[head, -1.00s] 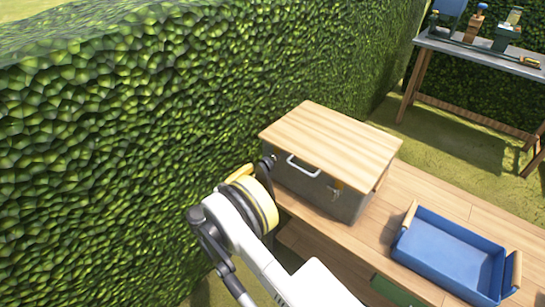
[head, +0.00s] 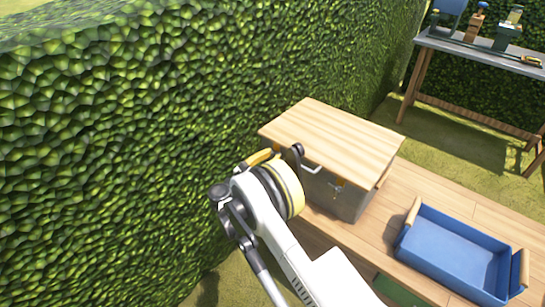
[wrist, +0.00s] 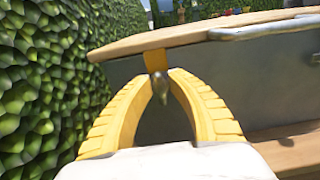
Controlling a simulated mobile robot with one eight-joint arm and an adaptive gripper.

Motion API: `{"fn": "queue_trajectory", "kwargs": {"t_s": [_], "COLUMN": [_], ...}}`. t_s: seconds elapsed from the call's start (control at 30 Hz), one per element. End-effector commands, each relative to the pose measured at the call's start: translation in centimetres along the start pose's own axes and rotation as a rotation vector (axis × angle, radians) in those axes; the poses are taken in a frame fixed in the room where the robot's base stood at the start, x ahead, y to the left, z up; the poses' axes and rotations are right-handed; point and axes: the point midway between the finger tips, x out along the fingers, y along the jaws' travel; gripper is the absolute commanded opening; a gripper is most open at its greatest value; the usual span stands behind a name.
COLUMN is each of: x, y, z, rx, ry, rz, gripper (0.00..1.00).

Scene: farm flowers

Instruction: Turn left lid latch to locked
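The chest is a grey box with a pale wooden lid (head: 335,135), standing on a wooden bench. Its left lid latch (wrist: 160,88) shows in the wrist view as a dark metal tab hanging below an orange-yellow plate at the lid's edge. My gripper (wrist: 161,78) has two yellow ribbed fingers, drawn in with their tips close on both sides of the tab. Fine contact at the tips is hard to see. In the head view my arm hides the left latch. The right latch (head: 338,186) shows there on the front.
A silver handle (wrist: 265,29) juts from the chest's front, right of my gripper. A hedge (wrist: 40,90) stands close on the left. A blue tray (head: 455,250) sits on the bench to the right. A table (head: 490,52) with tools is at the back right.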

Motion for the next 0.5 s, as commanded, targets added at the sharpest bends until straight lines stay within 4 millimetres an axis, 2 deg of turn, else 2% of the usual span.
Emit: {"fn": "queue_trajectory", "kwargs": {"t_s": [0.5], "x": [0.02], "y": [-0.03], "z": [0.01], "rx": [0.053], "ry": [-0.001], "rz": [0.000], "gripper": [0.00]}}
